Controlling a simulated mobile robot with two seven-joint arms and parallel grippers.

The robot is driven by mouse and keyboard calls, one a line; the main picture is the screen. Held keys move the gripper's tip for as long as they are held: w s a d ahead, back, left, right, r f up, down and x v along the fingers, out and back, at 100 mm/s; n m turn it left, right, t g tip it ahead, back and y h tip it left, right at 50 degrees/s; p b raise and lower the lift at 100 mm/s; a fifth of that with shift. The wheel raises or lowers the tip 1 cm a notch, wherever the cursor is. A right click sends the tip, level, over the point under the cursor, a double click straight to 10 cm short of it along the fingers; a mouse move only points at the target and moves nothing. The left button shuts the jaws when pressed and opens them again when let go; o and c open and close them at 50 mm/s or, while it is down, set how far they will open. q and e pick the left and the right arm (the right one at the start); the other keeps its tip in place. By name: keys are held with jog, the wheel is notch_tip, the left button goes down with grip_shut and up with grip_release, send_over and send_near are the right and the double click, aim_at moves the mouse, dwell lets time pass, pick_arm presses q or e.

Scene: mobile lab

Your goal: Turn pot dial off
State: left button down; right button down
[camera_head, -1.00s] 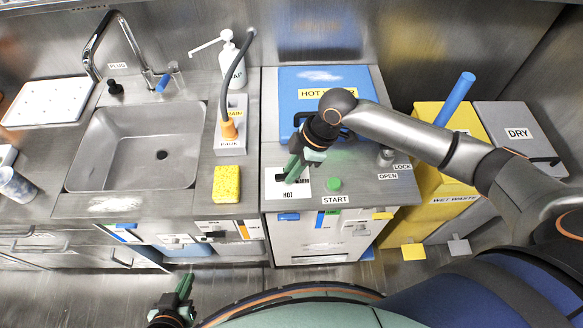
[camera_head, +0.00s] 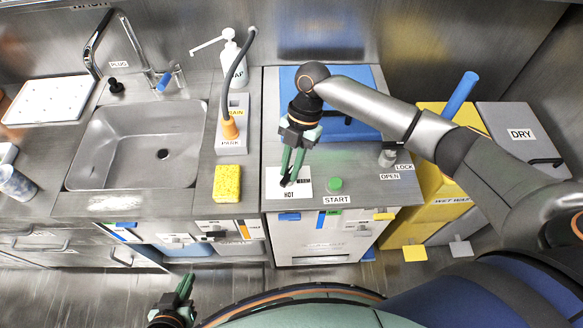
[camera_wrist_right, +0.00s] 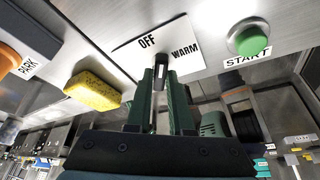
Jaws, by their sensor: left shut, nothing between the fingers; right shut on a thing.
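The pot dial (camera_wrist_right: 161,67) is a small black knob with a light mark, on a white plate (camera_wrist_right: 128,53) with the words OFF and WARM. In the head view the plate (camera_head: 304,188) is on the steel counter, and its word HOT shows at the front. My right gripper (camera_head: 288,178) reaches down from above and is shut on the dial; its green fingers (camera_wrist_right: 161,72) flank the knob in the right wrist view. The fingers partly hide the dial, so its exact setting is hard to tell. My left gripper (camera_head: 185,285) is shut and empty, low in front of the cabinets.
A green START button (camera_head: 335,184) is right of the plate, with a LOCK/OPEN knob (camera_head: 387,157) further right. A blue lid (camera_head: 350,95) lies behind my right gripper. A yellow sponge (camera_head: 227,184) and the sink (camera_head: 135,150) are to the left.

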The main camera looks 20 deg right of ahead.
jog(key=n, duration=0.2)
jog(key=n+g+h+b, duration=0.1)
jog(key=shift+w+a+n, duration=0.15)
jog(key=shift+a+n, duration=0.05)
jog(key=shift+n, duration=0.2)
jog(key=shift+n+h+b, duration=0.55)
jog(key=shift+n+h, duration=0.05)
jog(key=shift+n, duration=0.8)
jog(key=c, duration=0.8)
grip_release()
jog(key=v, duration=1.2)
jog(key=shift+w+a+r, duration=0.15)
jog(key=shift+w+r, duration=0.05)
jog(key=shift+w, duration=0.05)
